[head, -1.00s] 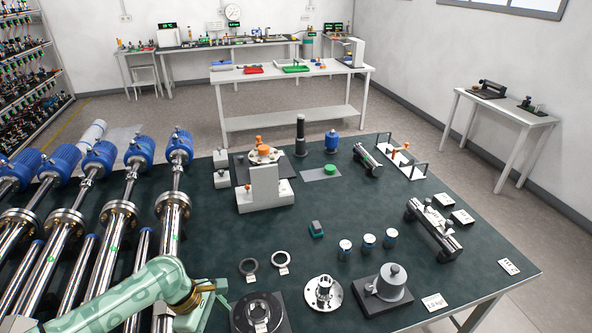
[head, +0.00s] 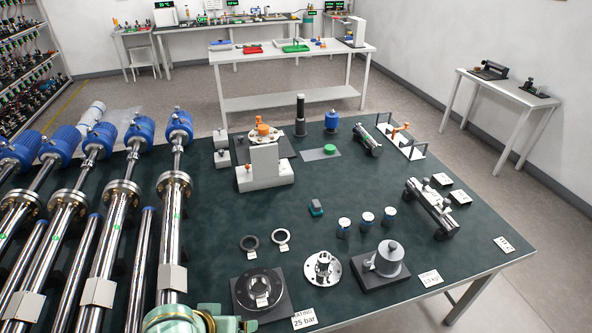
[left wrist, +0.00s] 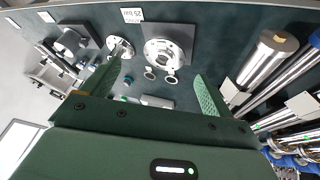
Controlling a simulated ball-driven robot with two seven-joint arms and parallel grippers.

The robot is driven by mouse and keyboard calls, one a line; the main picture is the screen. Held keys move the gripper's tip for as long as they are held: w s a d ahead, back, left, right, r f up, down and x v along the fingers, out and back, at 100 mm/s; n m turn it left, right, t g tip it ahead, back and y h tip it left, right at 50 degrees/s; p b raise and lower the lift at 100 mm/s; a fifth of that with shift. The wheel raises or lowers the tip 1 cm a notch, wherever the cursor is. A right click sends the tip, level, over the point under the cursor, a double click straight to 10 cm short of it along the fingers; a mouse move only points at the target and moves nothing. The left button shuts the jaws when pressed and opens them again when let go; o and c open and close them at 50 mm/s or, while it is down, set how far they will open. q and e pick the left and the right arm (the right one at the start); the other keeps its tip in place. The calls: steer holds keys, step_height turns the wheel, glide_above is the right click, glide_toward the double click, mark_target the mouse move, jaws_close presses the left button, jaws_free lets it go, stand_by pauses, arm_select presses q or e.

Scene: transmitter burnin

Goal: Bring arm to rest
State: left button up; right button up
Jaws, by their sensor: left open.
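My left arm shows in the head view only as a pale green piece at the bottom edge, left of centre, by the near edge of the dark green table (head: 350,205). The left wrist view shows my left gripper (left wrist: 156,78) with its two green fingers wide apart. Nothing is between the fingers. Beyond them lie the table's flanges and rings, apart from the fingers. My right gripper is in neither view.
Several steel tubes with blue caps (head: 180,125) fill the table's left side. Near the arm are a dark round fixture (head: 246,289), a steel flange (head: 323,268) and a grey cylinder on a block (head: 390,257). The table's middle has bare room.

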arm_select(q)
steer(key=s+a+r+m+t+y, duration=0.1)
steer(key=s+a+r+m+y, duration=0.25)
steer(key=a, duration=0.45)
steer(key=s+a+r+m+t+y, duration=0.1)
steer(key=s+a+r+m+y, duration=0.3)
steer(key=a, duration=0.4)
steer(key=s+d+f+g+h+b, duration=0.1)
steer(key=s+d+f+b, duration=0.15)
steer(key=f, duration=0.95)
steer(key=s+d+f+n+g+h+b, duration=0.1)
steer(key=f+b, duration=0.2)
steer(key=f, duration=0.9)
steer(key=s+d+f+g+h+b, duration=0.2)
steer(key=f, duration=1)
steer(key=s+f+n+g+b, duration=0.2)
steer(key=s+f+b, duration=0.3)
steer(key=s+f, duration=1.4)
steer(key=shift+s+a+f+n+h, duration=0.15)
steer(key=shift+a+f+n+h, duration=0.05)
steer(key=shift+n+h, duration=0.3)
